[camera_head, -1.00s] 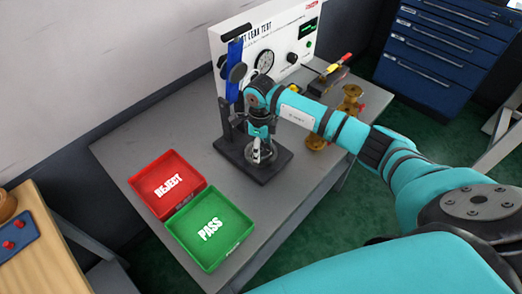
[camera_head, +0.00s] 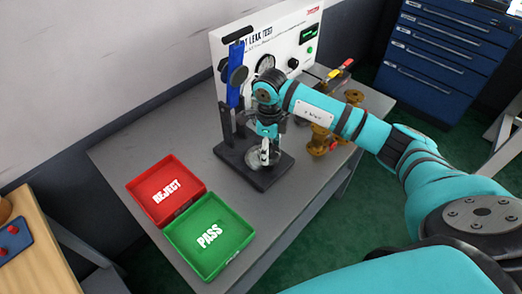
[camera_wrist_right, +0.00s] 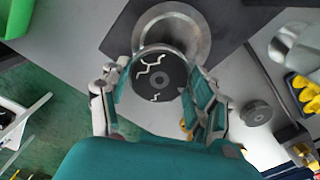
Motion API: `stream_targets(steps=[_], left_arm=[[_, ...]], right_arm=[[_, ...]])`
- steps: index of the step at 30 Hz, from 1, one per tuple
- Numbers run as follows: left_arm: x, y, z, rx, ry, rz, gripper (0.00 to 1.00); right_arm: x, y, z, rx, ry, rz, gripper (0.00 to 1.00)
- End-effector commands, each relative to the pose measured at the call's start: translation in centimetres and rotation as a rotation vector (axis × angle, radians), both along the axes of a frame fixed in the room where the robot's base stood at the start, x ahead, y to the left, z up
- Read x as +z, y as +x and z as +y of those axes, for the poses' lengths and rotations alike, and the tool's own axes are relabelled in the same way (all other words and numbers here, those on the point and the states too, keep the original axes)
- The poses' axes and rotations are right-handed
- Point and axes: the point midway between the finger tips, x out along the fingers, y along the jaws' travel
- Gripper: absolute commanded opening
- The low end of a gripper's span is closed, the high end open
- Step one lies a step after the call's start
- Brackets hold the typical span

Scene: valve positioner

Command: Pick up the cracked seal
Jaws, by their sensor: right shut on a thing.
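The cracked seal (camera_wrist_right: 158,78) is a dark round disc with white jagged crack lines and a small centre hole, seen in the right wrist view. My right gripper (camera_wrist_right: 160,92) has a finger on each side of the seal and is shut on it. The seal overlaps the near part of a round metal seat (camera_wrist_right: 196,22); I cannot tell whether it touches it. In the head view my right gripper (camera_head: 268,155) points down over the test stand's black base (camera_head: 262,180), and the seal is not clear there. My left gripper is not in view.
A red REJECT tray (camera_head: 136,187) and a green PASS tray (camera_head: 172,232) stand on the grey table (camera_head: 125,150) at left. A blue clamp post (camera_head: 235,80) rises behind the gripper. The leak test panel (camera_head: 300,30) is at the back. Brass valve parts (camera_head: 320,140) lie at right.

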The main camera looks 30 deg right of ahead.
Motion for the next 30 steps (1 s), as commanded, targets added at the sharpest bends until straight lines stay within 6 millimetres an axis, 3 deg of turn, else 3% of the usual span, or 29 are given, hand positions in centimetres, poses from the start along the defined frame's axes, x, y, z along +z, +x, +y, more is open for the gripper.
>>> stream_targets(steps=[9, 15, 22, 30], left_arm=[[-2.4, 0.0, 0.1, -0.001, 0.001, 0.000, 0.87], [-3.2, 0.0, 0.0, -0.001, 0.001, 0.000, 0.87], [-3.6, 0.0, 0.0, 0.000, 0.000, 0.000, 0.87], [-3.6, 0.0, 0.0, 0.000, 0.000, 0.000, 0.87]], right_arm=[[0.6, -7.1, -3.7, 0.000, -0.003, -0.004, 0.10], [1.1, -10.1, -5.1, -0.001, -0.001, -0.004, 0.10], [1.4, -11.7, -5.8, -0.001, 0.001, -0.006, 0.10], [1.4, -12.0, -5.6, -0.003, 0.004, -0.004, 0.10]])
